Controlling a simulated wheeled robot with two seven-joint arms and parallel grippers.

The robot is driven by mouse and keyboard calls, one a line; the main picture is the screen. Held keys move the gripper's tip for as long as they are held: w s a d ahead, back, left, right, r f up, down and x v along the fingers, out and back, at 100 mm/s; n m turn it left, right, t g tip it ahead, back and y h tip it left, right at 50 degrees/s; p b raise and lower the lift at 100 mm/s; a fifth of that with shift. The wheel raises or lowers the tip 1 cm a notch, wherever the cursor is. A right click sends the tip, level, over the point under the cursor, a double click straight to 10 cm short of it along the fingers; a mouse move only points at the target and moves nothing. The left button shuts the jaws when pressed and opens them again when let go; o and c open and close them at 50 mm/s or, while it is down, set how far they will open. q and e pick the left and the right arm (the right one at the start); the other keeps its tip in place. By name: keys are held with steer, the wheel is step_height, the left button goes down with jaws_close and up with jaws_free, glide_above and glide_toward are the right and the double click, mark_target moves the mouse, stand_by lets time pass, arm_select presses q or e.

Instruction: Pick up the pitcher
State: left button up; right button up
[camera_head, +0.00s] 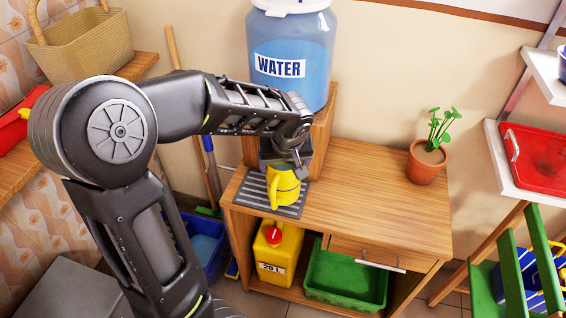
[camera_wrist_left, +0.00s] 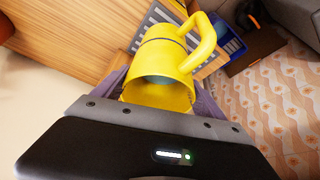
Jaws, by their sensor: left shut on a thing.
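The yellow pitcher (camera_head: 283,187) is upright at the grey slatted drip mat on the wooden cabinet, with its handle toward the front left. My left gripper (camera_head: 290,170) reaches down from above and behind and is shut on the pitcher's upper part. In the left wrist view, the pitcher (camera_wrist_left: 165,72) sits between the fingers, with its open rim toward the camera and its handle at the upper right. I cannot tell whether its base touches the mat. My right gripper is not in view.
A blue water dispenser (camera_head: 292,55) stands on a wooden box behind the pitcher. A potted plant (camera_head: 426,163) is at the cabinet's right. The middle of the cabinet top (camera_head: 350,195) is clear. A yellow jerrycan (camera_head: 277,250) and green crate (camera_head: 345,278) are below.

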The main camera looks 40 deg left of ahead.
arm_select(q)
steer(key=s+d+b, duration=0.3)
steer(key=s+d, duration=0.7)
steer(key=s, duration=0.1)
steer(key=shift+s, duration=0.15)
steer(key=shift+d, duration=0.1)
